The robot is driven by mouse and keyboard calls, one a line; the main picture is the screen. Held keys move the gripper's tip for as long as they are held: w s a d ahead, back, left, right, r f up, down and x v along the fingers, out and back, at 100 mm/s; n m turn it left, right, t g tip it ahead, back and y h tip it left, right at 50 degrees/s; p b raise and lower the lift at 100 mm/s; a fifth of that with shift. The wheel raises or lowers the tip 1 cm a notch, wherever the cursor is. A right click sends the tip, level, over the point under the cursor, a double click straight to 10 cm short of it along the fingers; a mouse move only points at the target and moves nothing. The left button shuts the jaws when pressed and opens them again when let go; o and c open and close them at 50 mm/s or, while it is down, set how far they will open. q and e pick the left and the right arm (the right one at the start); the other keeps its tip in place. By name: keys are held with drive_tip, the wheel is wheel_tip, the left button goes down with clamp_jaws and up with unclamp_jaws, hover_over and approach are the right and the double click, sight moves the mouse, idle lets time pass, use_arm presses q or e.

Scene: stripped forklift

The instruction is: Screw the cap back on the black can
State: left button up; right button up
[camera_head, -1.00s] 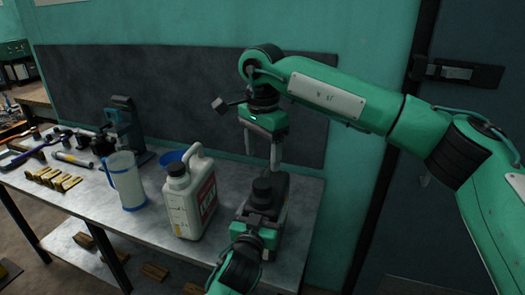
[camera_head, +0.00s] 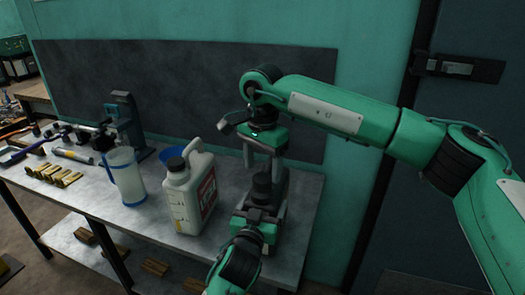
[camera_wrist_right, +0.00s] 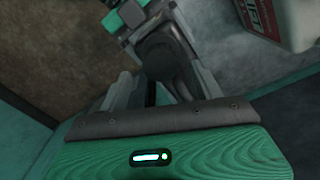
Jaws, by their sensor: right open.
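The black can (camera_head: 279,192) stands near the right end of the bench. A dark round cap (camera_head: 262,182) shows at its top; whether it is seated or threaded I cannot tell. My right gripper (camera_head: 262,163) is open, pointing down, with its fingers to either side of the cap's top. In the right wrist view the round dark cap (camera_wrist_right: 160,52) lies between and beyond the fingers. My left gripper (camera_head: 256,214) is low at the can's near side, its fingers against or around the body; their grip is hidden.
A white jug (camera_head: 190,195) with a black cap stands just left of the can. A dark panel (camera_head: 180,85) backs the bench.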

sight(262, 178)
drive_tip(key=shift+f, duration=1.5)
drive_tip(key=c, duration=1)
drive_tip(key=m, duration=0.5)
drive_tip(key=shift+m, duration=0.4)
drive_tip(key=shift+c, duration=0.2)
drive_tip(key=m, duration=0.4)
drive_tip(key=shift+f+m, duration=0.1)
drive_tip(key=shift+m, duration=0.2)
drive_tip(key=m, duration=1.1)
drive_tip(key=shift+a+m, duration=0.1)
drive_tip(key=shift+m, duration=0.3)
drive_tip(key=o, duration=1.1)
